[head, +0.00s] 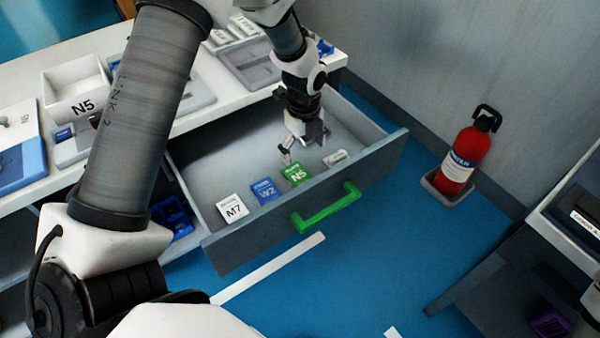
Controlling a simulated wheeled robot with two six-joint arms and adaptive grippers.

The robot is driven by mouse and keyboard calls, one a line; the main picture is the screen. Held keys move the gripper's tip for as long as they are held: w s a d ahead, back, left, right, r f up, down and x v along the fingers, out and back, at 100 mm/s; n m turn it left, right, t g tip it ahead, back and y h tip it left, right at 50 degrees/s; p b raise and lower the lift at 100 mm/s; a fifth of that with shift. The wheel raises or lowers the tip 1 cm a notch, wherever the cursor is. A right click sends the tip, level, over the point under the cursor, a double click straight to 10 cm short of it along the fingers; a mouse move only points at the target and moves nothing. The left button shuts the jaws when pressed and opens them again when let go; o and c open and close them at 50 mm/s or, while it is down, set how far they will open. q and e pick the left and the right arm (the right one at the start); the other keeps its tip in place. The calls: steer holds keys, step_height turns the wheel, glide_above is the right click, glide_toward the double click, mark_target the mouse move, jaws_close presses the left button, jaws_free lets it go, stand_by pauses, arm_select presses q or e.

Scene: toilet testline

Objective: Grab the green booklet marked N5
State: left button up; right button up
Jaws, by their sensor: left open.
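The green booklet marked N5 (296,174) lies in the open grey drawer (222,246), near its front wall. A blue booklet marked W2 (264,190) and a white one marked M7 (233,208) lie to its left in a row. My left gripper (303,155) is open and empty, pointing down into the drawer just above and behind the green booklet. Its fingers look apart from the booklet, though the exact height is hard to tell. My right gripper is not in view.
A small pale item (336,158) lies in the drawer right of the gripper. The drawer has a green handle (326,208). A white bin marked N5 (78,92) stands on the counter. A red fire extinguisher (466,158) stands at the right wall.

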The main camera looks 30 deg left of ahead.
arm_select(q)
steer(key=b, duration=0.3)
glide_above(305, 179)
steer(key=s, duration=0.1)
step_height(305, 179, down, 5)
steer(key=shift+r, duration=0.2)
steer(key=f, duration=0.5)
steer(key=f+b, duration=0.1)
steer(key=f, duration=0.1)
steer(key=shift+w+d+f, duration=0.1)
steer(key=shift+d+f, duration=0.1)
steer(key=shift+d, duration=0.05)
steer(key=c, duration=1.2)
